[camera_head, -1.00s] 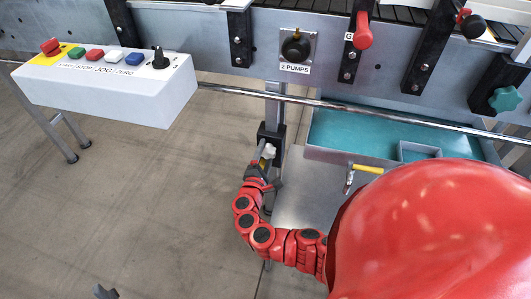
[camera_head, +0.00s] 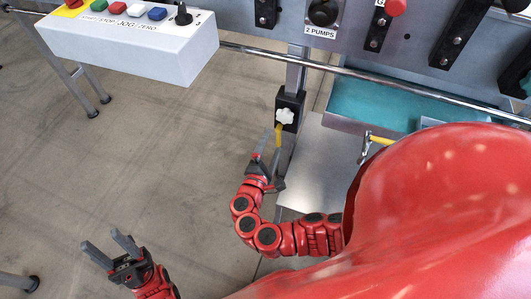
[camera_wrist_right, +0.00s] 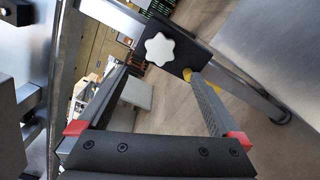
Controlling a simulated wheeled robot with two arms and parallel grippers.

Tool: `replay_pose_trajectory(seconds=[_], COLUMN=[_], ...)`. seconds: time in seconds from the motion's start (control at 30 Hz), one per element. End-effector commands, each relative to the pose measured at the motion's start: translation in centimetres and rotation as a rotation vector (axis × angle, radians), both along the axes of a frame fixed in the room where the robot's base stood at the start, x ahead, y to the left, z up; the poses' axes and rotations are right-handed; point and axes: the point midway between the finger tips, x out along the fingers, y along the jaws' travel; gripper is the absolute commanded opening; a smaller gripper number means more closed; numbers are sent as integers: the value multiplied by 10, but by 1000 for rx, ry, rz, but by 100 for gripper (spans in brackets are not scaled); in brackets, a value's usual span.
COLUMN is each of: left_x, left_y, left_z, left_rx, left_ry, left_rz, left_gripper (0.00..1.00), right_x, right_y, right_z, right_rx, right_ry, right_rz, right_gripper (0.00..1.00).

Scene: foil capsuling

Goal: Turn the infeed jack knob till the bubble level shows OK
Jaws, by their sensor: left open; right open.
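The white star-shaped knob (camera_head: 285,116) sits on a black clamp block (camera_head: 290,97) on a leg of the machine. In the right wrist view the knob (camera_wrist_right: 159,49) faces me, beyond and between the fingers. My right gripper (camera_head: 271,150) is open, just below and apart from the knob. A small yellow part (camera_head: 278,134) shows below the knob, partly hidden by a finger in the wrist view. My left gripper (camera_head: 104,243) is open and empty over the floor at lower left. I cannot make out a bubble level or its reading.
A white control box (camera_head: 140,45) with coloured buttons stands at upper left. A metal rail (camera_head: 390,88) runs along the machine's front. A teal tray (camera_head: 370,105) and a yellow-handled valve (camera_head: 380,140) are to the right.

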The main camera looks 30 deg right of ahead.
Motion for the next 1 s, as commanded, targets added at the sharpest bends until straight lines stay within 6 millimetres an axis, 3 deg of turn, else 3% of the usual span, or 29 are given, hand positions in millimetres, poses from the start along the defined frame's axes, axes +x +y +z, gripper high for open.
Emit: replay_pose_trajectory(seconds=[0.1, 0.33, 1.0], left_x=[0, 0, 0], left_y=[0, 0, 0], left_z=[7, 14, 14], left_rx=[0, 0, 0], left_ry=[0, 0, 0], left_rz=[0, 0, 0], left_gripper=[50, 50, 50], right_x=[-16, -31, -36], right_y=[21, 37, 42], right_z=[1, 0, 0], right_rx=[3, 2, -1], right_ry=[3, 0, 0], right_rz=[5, -1, -1], right_gripper=[100, 100, 100])
